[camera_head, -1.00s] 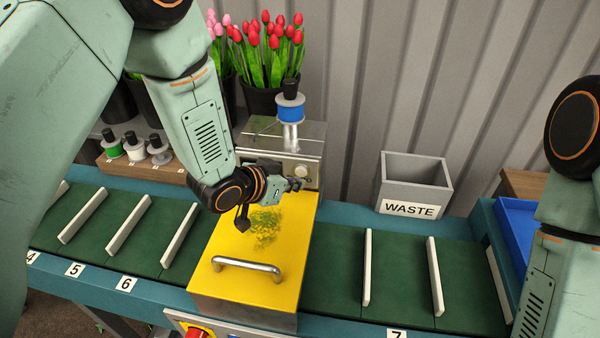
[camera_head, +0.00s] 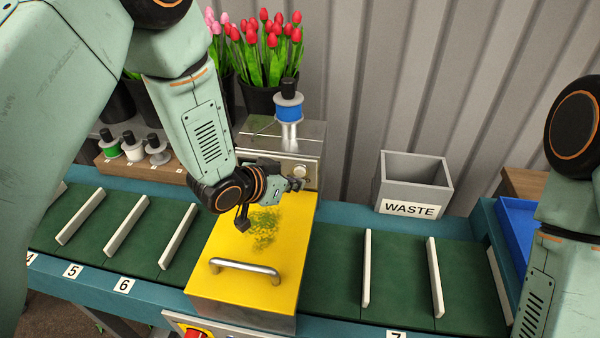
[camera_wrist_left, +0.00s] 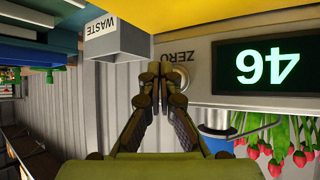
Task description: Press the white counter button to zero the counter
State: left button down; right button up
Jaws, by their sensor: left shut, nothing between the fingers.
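The white counter button (camera_head: 300,171) sits on the metal front of the machine behind the yellow cover. In the left wrist view, which is upside down, the round button (camera_wrist_left: 179,78) lies under the word ZERO, partly hidden by my fingertips. Beside it a dark counter display (camera_wrist_left: 266,66) shows green digits that seem to read 46. My left gripper (camera_head: 298,184) is shut and empty, just in front of the button and slightly below it in the head view. Its fingertips (camera_wrist_left: 151,76) show close beside the button; I cannot tell whether they touch. My right gripper is out of view.
The yellow cover (camera_head: 210,250) with a metal handle lies under my left gripper. A blue spool (camera_head: 289,109) stands on the machine top, with red tulips (camera_head: 268,45) behind. A grey WASTE bin (camera_head: 413,185) stands right. Green belts with white slats run either side.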

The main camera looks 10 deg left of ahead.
pick_arm(q)
jog(key=shift+s+r, duration=0.1)
jog(key=shift+r, duration=0.05)
jog(key=shift+a+r, duration=0.1)
jog(key=shift+w, duration=0.25)
jog(key=shift+w, duration=0.15)
